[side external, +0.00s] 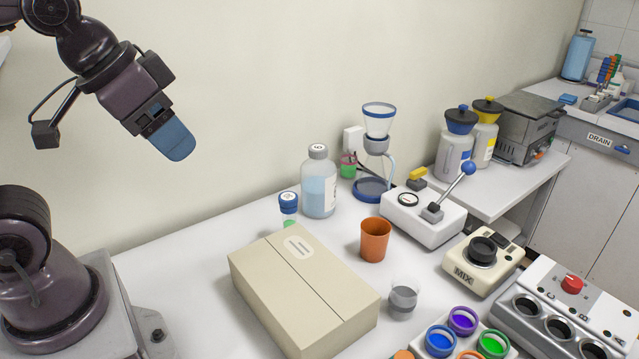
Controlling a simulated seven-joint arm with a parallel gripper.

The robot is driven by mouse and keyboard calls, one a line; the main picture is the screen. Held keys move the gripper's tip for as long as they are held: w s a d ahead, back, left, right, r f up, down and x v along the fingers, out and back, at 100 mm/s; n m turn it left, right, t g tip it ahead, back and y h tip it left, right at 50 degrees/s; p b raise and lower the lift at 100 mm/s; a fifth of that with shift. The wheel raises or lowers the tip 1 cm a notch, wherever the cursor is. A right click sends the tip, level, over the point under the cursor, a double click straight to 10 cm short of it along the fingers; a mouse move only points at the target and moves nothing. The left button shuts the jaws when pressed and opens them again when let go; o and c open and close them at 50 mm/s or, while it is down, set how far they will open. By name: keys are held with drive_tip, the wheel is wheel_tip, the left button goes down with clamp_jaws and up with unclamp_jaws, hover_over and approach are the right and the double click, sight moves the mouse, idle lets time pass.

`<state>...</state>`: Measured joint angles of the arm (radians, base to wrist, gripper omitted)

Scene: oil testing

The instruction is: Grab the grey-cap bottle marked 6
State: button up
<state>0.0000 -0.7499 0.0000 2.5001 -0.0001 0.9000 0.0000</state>
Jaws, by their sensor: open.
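The grey-cap bottle (319,190) stands upright on the white table near the wall, behind the cardboard box. It is clear with light blue liquid, and its cap top carries a small mark that looks like a 6. My gripper (172,142) hangs in the air at the upper left, well above and to the left of the bottle, with blue finger pads. It is open, and I see nothing held in it; one finger mostly hides the other. A small blue-cap vial (288,208) with green at its bottom stands just left of the bottle.
A closed cardboard box (300,290) lies in front of the bottle. A glass funnel stand (374,188), an orange cup (375,240), a white lever device (422,217) and a grey beaker (404,298) stand to the right. The table left of the vial is clear.

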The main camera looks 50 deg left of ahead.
drive_tip(key=o, duration=0.5)
drive_tip(key=shift+o, duration=0.2)
